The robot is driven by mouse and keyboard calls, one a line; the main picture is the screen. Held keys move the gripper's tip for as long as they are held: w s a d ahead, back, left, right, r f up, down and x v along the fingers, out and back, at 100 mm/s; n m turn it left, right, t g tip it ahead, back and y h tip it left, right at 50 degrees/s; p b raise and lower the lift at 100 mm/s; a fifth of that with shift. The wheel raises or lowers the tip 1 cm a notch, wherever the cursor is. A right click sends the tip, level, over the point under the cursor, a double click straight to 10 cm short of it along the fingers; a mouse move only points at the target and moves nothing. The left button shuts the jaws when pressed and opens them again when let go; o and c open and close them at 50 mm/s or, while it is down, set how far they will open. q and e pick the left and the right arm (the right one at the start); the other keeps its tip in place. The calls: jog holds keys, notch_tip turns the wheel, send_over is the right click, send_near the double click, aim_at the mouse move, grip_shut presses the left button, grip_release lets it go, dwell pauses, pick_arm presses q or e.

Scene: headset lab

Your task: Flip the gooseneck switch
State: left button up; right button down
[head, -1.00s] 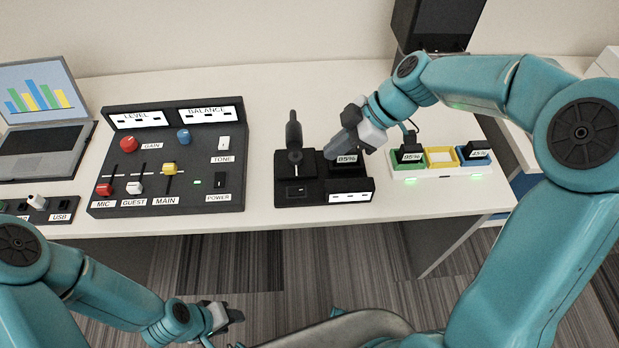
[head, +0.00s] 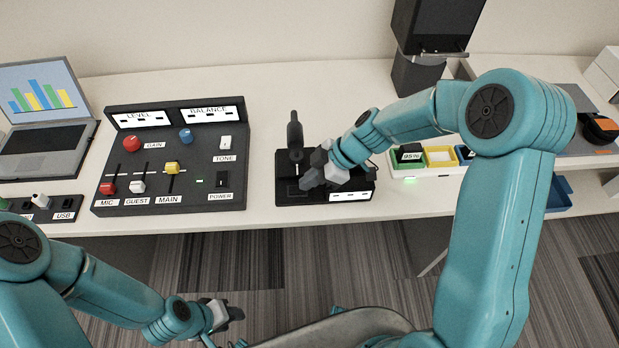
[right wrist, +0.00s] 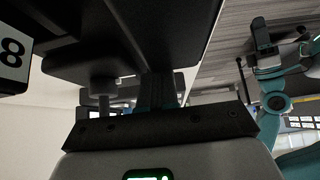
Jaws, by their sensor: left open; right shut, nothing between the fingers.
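The black gooseneck microphone (head: 294,132) stands upright on its dark base (head: 283,170). The small switch panel (head: 294,192) lies on the front left of that base, partly beside my fingertips. My right gripper (head: 308,183) is shut and empty, just over the base, to the right of the switch panel; I cannot tell if it touches. In the right wrist view the dark shut fingers (right wrist: 158,92) reach toward dark surfaces, and the switch is not clear. My left gripper (head: 236,313) is open and empty, low in front of the table.
A mixer panel (head: 130,180) with knobs and sliders stands left of the base. A charging tray (head: 440,172) with coloured bays is to the right, partly behind my right arm. A laptop (head: 45,140) is at far left. A black speaker (head: 425,30) stands at the back.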

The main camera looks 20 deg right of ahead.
jog(key=f+b, duration=0.2)
jog(key=b, duration=0.2)
jog(key=shift+d, duration=0.2)
jog(key=shift+r+p, duration=0.5)
jog(key=shift+r, duration=0.9)
